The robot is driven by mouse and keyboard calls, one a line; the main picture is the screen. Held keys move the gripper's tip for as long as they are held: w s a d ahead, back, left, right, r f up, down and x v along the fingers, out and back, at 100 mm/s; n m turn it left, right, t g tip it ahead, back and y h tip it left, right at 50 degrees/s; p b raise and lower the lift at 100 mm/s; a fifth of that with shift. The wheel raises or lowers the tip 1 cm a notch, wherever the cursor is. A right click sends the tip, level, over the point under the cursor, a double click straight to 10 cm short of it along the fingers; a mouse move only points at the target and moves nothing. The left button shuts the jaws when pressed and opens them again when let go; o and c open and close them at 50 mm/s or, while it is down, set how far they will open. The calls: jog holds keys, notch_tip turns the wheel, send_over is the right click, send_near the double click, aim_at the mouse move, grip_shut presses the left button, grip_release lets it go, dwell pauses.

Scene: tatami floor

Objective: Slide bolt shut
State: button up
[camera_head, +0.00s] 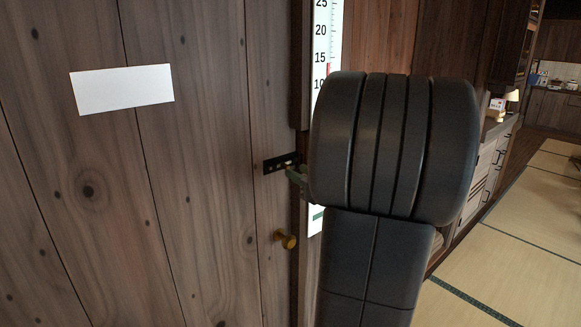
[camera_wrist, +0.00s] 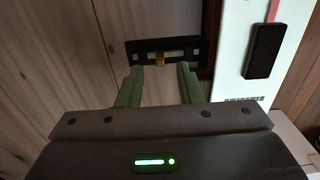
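The sliding bolt is a dark metal plate (camera_head: 276,164) on the right edge of a wooden plank door, next to the door frame. In the wrist view the bolt plate (camera_wrist: 142,46) lies ahead of my gripper (camera_wrist: 160,69), with a small brass-coloured bolt knob (camera_wrist: 160,57) near its middle. My green fingers are apart, one on each side of the knob's line, with nothing held between them. I cannot tell whether either touches the bolt. In the head view my gripper (camera_head: 297,177) is mostly hidden behind my dark arm.
A round brass door knob (camera_head: 285,240) sticks out below the bolt. A blank white paper (camera_head: 122,89) is on the door. A white thermometer board (camera_head: 327,40) hangs right of the frame; its dark box (camera_wrist: 264,51) shows close by. Tatami floor (camera_head: 520,230) lies open at right.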

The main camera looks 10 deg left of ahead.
aim_at(286, 165)
jog(key=shift+x, duration=2.15)
jog(key=shift+c, duration=0.2)
